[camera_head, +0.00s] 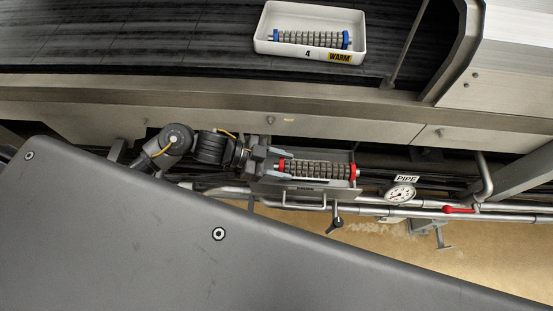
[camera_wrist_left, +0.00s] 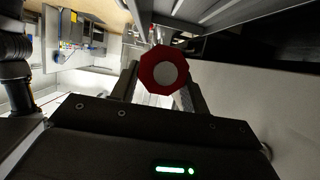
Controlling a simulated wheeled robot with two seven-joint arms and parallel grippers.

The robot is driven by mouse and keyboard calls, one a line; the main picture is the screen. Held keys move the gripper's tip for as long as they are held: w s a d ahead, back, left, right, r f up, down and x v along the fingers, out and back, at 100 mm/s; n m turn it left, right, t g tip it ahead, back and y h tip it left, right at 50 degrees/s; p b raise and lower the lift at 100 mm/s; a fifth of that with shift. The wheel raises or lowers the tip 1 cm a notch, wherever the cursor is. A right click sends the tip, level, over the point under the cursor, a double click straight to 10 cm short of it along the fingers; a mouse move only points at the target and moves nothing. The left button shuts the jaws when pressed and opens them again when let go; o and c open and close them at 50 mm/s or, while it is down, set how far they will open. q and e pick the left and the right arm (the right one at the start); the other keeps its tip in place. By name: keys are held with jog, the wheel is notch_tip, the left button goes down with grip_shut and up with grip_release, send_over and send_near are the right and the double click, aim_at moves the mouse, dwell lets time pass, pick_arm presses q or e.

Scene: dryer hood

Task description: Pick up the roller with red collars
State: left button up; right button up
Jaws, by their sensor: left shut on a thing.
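The roller with red collars (camera_head: 318,169) has a ridged grey body and a red collar at each end. It lies lengthwise in or just over a grey metal tray (camera_head: 312,189) below the machine's rail; I cannot tell whether it touches the tray. My left gripper (camera_head: 272,163) is at the roller's left end, shut on it. In the left wrist view, the red collar (camera_wrist_left: 163,70) with its pale round end face sits between the fingers of my left gripper (camera_wrist_left: 160,92). My right gripper is not in view.
A white bin (camera_head: 262,42) marked 4 and WARM holds a roller with blue collars (camera_head: 310,39) on the dark belt (camera_head: 140,35). A pipe with a gauge (camera_head: 399,193) and a red-handled valve (camera_head: 455,209) runs right of the tray. A black knob (camera_head: 336,223) hangs below.

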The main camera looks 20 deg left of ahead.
pick_arm(q)
jog(key=s+d+r, duration=0.4)
jog(key=s+d, duration=0.1)
jog(key=s, duration=0.1)
jog(key=shift+s+d, duration=0.35)
